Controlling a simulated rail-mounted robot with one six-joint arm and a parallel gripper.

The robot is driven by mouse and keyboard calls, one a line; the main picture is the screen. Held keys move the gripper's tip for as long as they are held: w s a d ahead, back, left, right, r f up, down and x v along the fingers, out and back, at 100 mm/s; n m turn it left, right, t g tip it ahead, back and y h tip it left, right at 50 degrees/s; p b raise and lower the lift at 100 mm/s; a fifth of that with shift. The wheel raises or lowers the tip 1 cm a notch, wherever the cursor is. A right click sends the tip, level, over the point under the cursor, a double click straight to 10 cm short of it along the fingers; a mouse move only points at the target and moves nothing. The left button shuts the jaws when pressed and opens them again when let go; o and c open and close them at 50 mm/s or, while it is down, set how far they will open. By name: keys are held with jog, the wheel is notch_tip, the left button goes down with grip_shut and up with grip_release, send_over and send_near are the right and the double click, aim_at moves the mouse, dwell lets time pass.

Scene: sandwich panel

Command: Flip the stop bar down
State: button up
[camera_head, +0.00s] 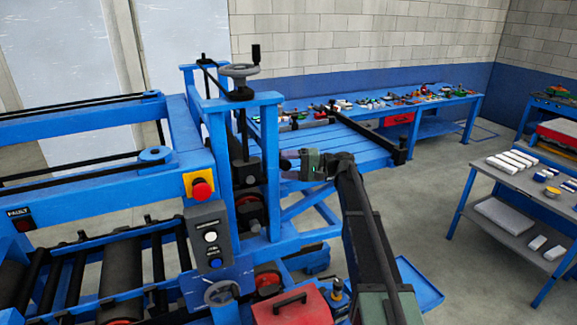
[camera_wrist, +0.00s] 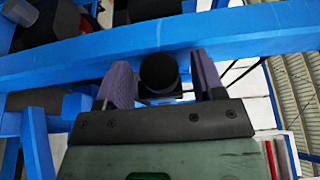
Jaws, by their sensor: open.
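A black bar (camera_head: 365,132) with dark end blocks runs across the far end of the blue slatted outfeed table; it looks like the stop bar, but I cannot tell for sure. My gripper (camera_head: 288,165) points left at the near side of that table, close to the blue upright frame. In the wrist view, my gripper (camera_wrist: 153,80) is open, with its two purple-grey fingers on either side of a round black knob-like end (camera_wrist: 160,72). A gap shows at the right finger; contact at the left is unclear. A blue beam (camera_wrist: 225,32) runs behind the knob.
The blue machine frame (camera_head: 270,150) with a handwheel (camera_head: 239,70) stands just left of my gripper. A control box (camera_head: 208,236) and a red toolbox (camera_head: 291,307) are nearer. A workbench (camera_head: 512,190) stands at right, with open floor before it.

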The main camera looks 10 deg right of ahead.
grip_shut()
notch_tip(320, 180, down, 8)
jog(key=b, duration=0.8)
jog(key=shift+s, duration=0.2)
jog(key=shift+c, duration=0.3)
grip_release()
jog(key=shift+w+f, duration=0.1)
jog(key=shift+w, duration=0.05)
jog(key=shift+o, duration=0.3)
jog(key=s+d, duration=0.1)
jog(key=d, duration=0.9)
jog(key=shift+s+d, duration=0.35)
jog(key=shift+s, duration=0.05)
